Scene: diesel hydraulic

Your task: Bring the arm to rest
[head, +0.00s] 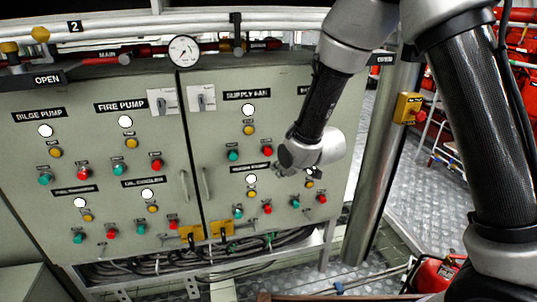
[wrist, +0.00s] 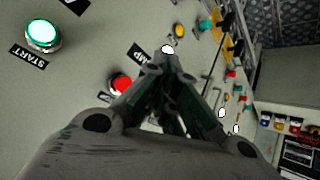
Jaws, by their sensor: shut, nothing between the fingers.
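My arm reaches in from the upper right in the head view, bent at the elbow, with its wrist in front of the right half of the grey control cabinet (head: 90,105). My gripper (wrist: 168,55) is shut and empty in the wrist view, its fingers meeting at the tips, pointing along the panel face. In the head view the fingers are mostly hidden behind the wrist. A lit green START button (wrist: 42,35) and a red button (wrist: 122,84) lie left of the fingers in the wrist view. I cannot tell whether the fingertips touch the panel.
A pressure gauge (head: 184,51) sits on the pipe above the cabinet. A steel post (head: 377,150) stands right of the cabinet, with a yellow emergency-stop box (head: 408,108) beside it. A red machine (head: 437,273) is on the floor at lower right. Checkered floor (head: 415,195) lies open behind.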

